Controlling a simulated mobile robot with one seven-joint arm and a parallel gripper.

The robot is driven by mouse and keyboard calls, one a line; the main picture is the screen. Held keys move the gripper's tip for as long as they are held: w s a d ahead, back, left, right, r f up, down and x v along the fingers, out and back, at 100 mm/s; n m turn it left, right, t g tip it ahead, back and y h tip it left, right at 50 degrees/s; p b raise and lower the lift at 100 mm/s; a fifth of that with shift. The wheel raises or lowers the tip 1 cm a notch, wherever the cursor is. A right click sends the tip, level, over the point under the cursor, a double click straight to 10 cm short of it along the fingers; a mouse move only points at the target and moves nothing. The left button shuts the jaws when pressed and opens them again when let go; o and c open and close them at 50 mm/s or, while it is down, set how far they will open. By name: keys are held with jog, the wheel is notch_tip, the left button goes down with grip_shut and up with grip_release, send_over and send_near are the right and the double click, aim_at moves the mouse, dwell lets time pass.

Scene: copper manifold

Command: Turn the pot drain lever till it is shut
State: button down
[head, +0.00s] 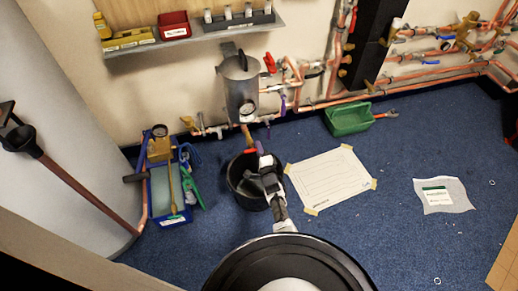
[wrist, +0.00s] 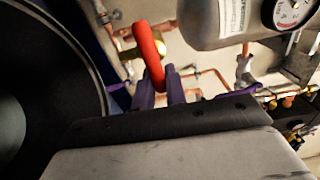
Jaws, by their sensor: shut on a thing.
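The grey metal pot (head: 240,85) with a round gauge hangs on the wall in the head view, and its lower part (wrist: 205,25) shows at the top of the wrist view. The drain lever (wrist: 149,52) is red and runs from a brass valve (wrist: 128,48) down to my gripper (wrist: 160,88). The purple fingers are shut on the lever's lower end. In the head view my gripper (head: 262,150) is below the pot, above the bucket's rear rim; the lever is small and partly hidden there.
A black bucket (head: 236,186) stands on the floor below the pot, close beside my gripper. A blue tote (head: 176,218) with tools is at left. A green bin (head: 346,120) and a taped white sheet (head: 330,178) lie right. Copper pipes (head: 330,103) run along the wall.

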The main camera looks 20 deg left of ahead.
jog(key=c, duration=1.5)
grip_release()
jog(key=shift+f, duration=0.1)
jog(key=shift+o, duration=0.2)
jog(key=shift+s+d, duration=0.1)
jog(key=p+v, duration=0.8)
jog(key=v, duration=0.5)
jog(key=shift+s, duration=0.3)
jog(key=shift+d, duration=0.15)
